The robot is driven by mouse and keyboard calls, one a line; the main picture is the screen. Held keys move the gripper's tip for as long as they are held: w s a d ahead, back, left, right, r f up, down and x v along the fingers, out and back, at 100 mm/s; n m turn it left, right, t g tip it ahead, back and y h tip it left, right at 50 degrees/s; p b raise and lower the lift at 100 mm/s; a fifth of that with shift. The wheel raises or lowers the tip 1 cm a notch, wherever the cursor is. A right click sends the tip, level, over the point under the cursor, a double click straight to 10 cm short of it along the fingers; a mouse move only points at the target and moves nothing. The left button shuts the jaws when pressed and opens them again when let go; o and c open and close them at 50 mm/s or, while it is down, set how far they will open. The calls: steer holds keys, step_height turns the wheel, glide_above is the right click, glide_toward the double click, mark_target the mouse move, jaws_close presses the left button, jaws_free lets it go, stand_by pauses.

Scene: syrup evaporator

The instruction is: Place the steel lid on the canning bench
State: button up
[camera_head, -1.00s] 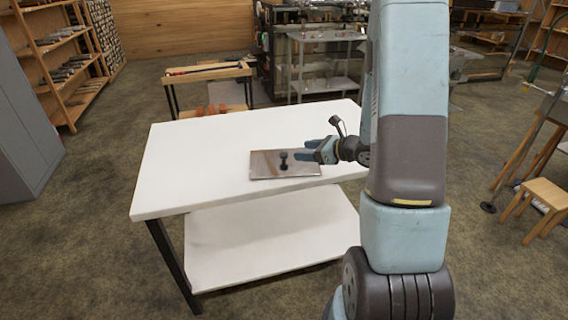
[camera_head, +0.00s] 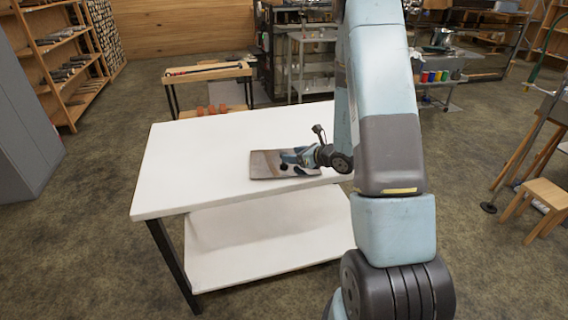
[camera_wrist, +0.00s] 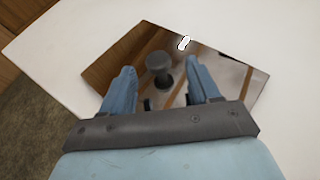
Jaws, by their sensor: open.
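The steel lid (camera_head: 262,170) is a flat, shiny rectangular plate lying on the white top of the canning bench (camera_head: 190,160). A dark knob stands up from its middle. In the wrist view the lid (camera_wrist: 225,75) reflects the room, and its knob (camera_wrist: 158,66) is between and a little beyond the fingertips of my gripper (camera_wrist: 158,78). The two blue fingers are spread apart, one on each side of the knob, with gaps to it. In the head view my gripper (camera_head: 289,160) is over the right part of the lid and partly hides it.
The bench top is clear to the left of the lid. A low shelf (camera_head: 270,240) is under the bench. A wooden stool (camera_head: 540,205) stands at the right, a grey cabinet (camera_head: 30,130) at the left, and a small wooden table (camera_head: 205,73) behind.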

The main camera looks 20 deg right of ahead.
mark_target(284, 153)
steer(key=shift+x, duration=2.6)
steer(key=shift+s+a, duration=0.1)
steer(key=shift+a, duration=0.05)
jaws_close()
